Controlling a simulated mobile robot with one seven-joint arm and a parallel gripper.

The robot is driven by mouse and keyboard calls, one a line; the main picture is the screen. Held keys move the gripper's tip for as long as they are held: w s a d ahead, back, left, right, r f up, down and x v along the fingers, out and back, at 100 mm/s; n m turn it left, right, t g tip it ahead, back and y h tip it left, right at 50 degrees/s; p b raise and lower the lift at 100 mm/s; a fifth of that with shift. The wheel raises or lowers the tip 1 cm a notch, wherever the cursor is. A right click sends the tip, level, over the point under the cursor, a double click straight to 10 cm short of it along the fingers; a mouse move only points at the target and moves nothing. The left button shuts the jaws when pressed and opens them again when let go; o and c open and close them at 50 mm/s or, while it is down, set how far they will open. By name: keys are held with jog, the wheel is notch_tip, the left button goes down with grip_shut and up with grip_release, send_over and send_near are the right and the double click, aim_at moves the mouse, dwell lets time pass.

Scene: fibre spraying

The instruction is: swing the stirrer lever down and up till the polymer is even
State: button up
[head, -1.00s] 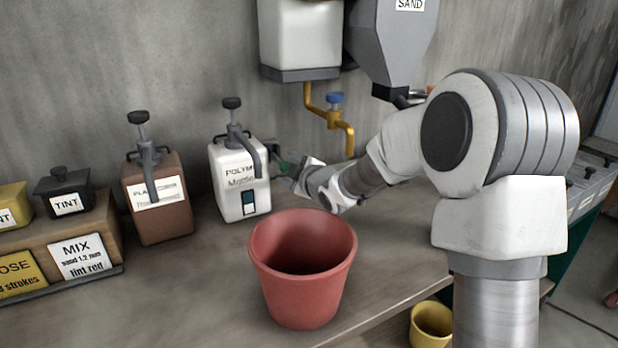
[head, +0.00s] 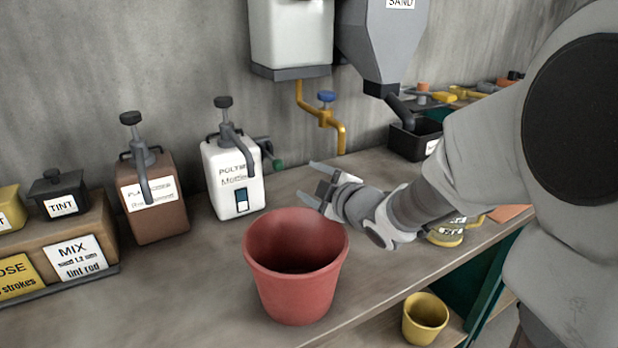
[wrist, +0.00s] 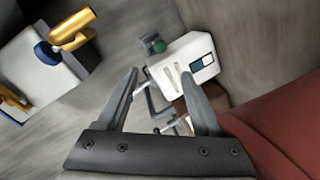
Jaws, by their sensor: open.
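The white polymer dispenser (head: 236,182) stands on the bench against the wall, with a dark pump head and spout on top and a small blue-and-white window low on its front. Its label reads "POLYM" with further words partly legible. The stirrer lever (head: 272,157), dark with a green knob, sticks out from its right side. My gripper (head: 307,181) is open and empty, to the right of the lever and apart from it. In the wrist view the dispenser (wrist: 190,60) and green knob (wrist: 155,45) lie beyond my open fingers (wrist: 167,92).
A red bucket (head: 297,272) stands on the bench just in front of my gripper. A brown dispenser (head: 152,200) is left of the white one. A yellow pipe with blue valve (head: 326,97) hangs behind. A black bin (head: 415,139) sits at back right.

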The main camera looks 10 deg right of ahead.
jog(key=c, duration=0.5)
jog(key=shift+w+d+f+m+p, duration=0.15)
jog(key=shift+w+f+m+p, duration=0.1)
jog(key=shift+m+p, duration=0.25)
jog(key=shift+c, duration=0.9)
jog(key=shift+w+d+f+m+g+h+p, duration=0.45)
jog(key=shift+f+m+g+h+p, duration=0.15)
jog(key=shift+m+p, duration=0.35)
grip_shut()
notch_tip(320, 180, up, 9)
jog(key=w+m+g+y+p, duration=0.2)
jog(key=w+m+p, duration=0.1)
jog(key=m+p, duration=0.65)
send_near(272, 158)
notch_tip(272, 158, up, 2)
jog(key=w, duration=0.2)
jog(key=shift+w+a+f+b, duration=0.1)
jog(key=shift+a+f+b, duration=0.2)
jog(key=shift+f, duration=0.5)
jog(key=shift+w+a+f+b, duration=0.15)
jog(key=shift+a+f, duration=0.3)
jog(key=shift+f, duration=0.4)
